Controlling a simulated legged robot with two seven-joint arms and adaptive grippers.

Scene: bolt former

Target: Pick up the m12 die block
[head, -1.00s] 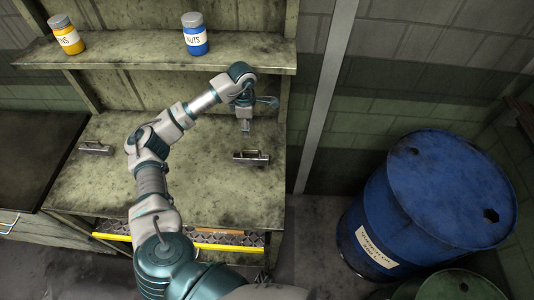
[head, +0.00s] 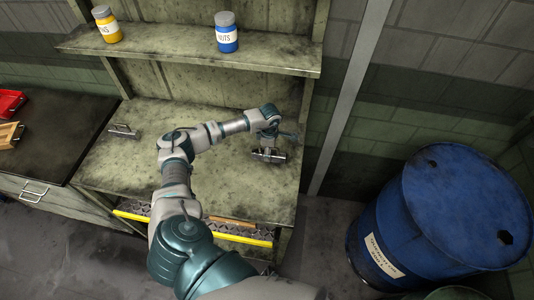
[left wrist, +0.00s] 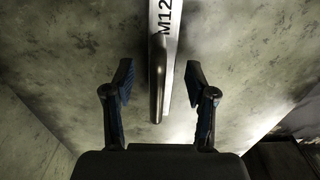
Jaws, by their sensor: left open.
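The m12 die block (head: 269,156) is a small grey metal block with a bar handle, on the worktop near its right end. In the left wrist view the block (left wrist: 172,40) shows its "M12" marking, with the dark handle bar running lengthwise. My left gripper (head: 268,144) is directly over the block, partly covering it. In the left wrist view the gripper (left wrist: 159,72) is open, with one finger on each side of the handle's line and gaps to both. I cannot tell how far above the handle the fingertips are. My right gripper is not in view.
A similar handled block (head: 123,131) sits at the worktop's left. A shelf (head: 190,55) above holds a yellow jar (head: 107,27) and a blue jar (head: 227,38). A blue drum (head: 455,205) stands right. Red (head: 10,103) and tan (head: 9,135) items lie on the dark bench.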

